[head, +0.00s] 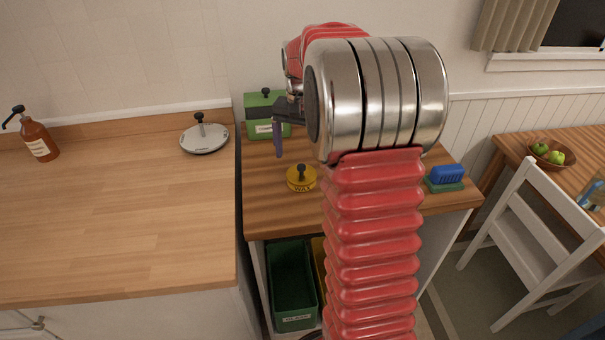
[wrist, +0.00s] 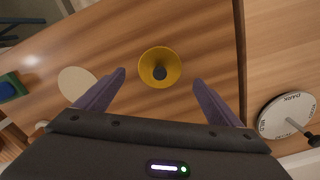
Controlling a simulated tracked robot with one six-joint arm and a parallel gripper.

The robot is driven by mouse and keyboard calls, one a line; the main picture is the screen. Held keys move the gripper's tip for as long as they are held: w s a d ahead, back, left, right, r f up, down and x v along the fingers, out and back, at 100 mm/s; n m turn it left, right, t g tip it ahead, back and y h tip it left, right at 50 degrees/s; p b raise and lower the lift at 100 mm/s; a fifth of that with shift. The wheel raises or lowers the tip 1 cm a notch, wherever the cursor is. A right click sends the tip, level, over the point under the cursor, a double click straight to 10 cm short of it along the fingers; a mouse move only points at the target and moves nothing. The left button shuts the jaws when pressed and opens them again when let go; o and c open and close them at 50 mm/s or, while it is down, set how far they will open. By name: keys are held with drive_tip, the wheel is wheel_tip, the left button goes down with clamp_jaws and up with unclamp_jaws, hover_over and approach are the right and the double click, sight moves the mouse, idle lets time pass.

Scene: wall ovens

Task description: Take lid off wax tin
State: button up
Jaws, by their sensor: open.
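The wax tin (head: 301,184) is a small round yellow tin with a dark knob on its lid and lettering on its side. It stands upright on the wooden side table, lid on. In the wrist view the yellow tin (wrist: 145,66) shows from above, centred between the fingertips and a little beyond them. My gripper (wrist: 160,77) is open, with two purple fingers spread wide and nothing between them. In the head view my gripper (head: 278,140) is above the table, up and left of the tin in the picture, apart from it. My arm hides part of the table.
A green box (head: 259,107) with a dark knob stands at the table's back. A blue block on a green base (head: 447,176) is at the right. A pale disc (wrist: 75,83) shows in the wrist view. A green bin (head: 292,283) sits below.

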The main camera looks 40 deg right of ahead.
sight(302, 166)
drive_tip(key=shift+s+f, duration=0.1)
drive_tip(key=shift+f, duration=2.45)
drive_tip(key=shift+c, duration=0.7)
drive_tip(key=c, duration=1)
drive_tip(key=shift+o, duration=0.2)
drive_tip(key=shift+r, duration=0.15)
wheel_tip(302, 166, up, 10)
drive_tip(key=shift+f, duration=0.1)
